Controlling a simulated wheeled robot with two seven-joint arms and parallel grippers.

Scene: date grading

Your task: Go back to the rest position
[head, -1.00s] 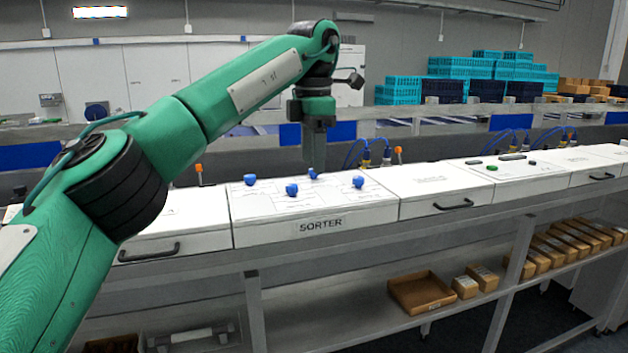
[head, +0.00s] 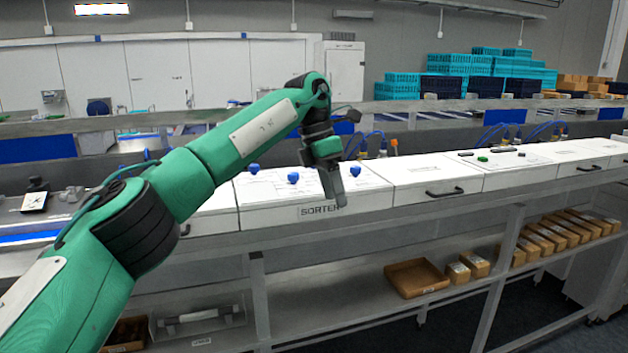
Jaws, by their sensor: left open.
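My left arm reaches in from the lower left in the head view. Its gripper (head: 335,188) points down in front of the white SORTER panel (head: 268,217), over its front edge, and hides the end of the label. Nothing shows between its fingers; it is open. Blue knobs stand on the panel top: one at the left (head: 254,168), one in the middle (head: 293,178) and one at the right (head: 355,171). My right gripper is not in view.
The white counter continues right with a handled drawer box (head: 437,188) and a panel with a green button (head: 482,158). An open cardboard box (head: 416,279) and small brown boxes are on the shelf below. Teal crates (head: 445,65) are stacked behind.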

